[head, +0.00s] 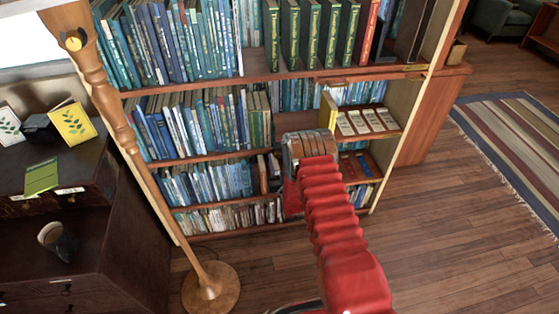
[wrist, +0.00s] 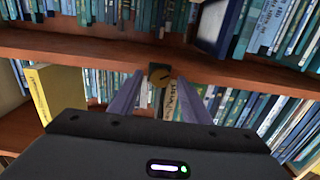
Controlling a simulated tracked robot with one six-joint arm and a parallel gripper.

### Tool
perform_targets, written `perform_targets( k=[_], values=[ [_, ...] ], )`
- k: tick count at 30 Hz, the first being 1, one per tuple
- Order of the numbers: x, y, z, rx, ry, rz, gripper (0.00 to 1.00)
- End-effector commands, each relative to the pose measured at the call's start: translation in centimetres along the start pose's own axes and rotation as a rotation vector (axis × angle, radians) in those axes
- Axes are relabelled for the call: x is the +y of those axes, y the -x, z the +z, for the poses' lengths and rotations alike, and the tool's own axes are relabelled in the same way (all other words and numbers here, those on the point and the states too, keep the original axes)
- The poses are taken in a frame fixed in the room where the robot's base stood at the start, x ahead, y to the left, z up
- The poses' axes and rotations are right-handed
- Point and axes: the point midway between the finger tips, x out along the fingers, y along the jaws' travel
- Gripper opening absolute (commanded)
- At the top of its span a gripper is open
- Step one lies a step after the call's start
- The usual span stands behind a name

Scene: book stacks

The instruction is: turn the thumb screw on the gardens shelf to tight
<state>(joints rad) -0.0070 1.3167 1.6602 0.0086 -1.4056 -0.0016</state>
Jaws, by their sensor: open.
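A small dark square plate with a brass-coloured round screw head (wrist: 159,78) sits at the front edge of a wooden shelf board (wrist: 95,49) in the wrist view. A slanted mark shows on it, too small to read. My gripper (wrist: 156,97) is open, with its two grey fingers apart below the screw and pointing toward it. Nothing is between the fingers except books seen farther back. In the head view my gripper (head: 307,147) is in front of the bookcase, with its fingertips hidden. I cannot make out the screw or a gardens label there.
A yellow book (wrist: 55,90) stands close at the left in the wrist view, and a dark blue book (wrist: 213,27) juts out above right. A wooden lamp stand (head: 209,286) rises left of my arm. A dark cabinet (head: 130,240) stands farther left. Floor at the right is open.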

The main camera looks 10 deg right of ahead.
Motion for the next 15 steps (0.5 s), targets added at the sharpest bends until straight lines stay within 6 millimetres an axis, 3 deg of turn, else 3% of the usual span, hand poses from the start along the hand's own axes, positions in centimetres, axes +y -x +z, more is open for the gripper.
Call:
perform_targets(
  k=[8, 15],
  values=[
    [0.01, -0.11, 0.01, 0.000, 0.000, 0.000, 0.43],
    [-0.01, -0.11, -0.01, 0.000, 0.000, 0.000, 0.27]
  ],
)
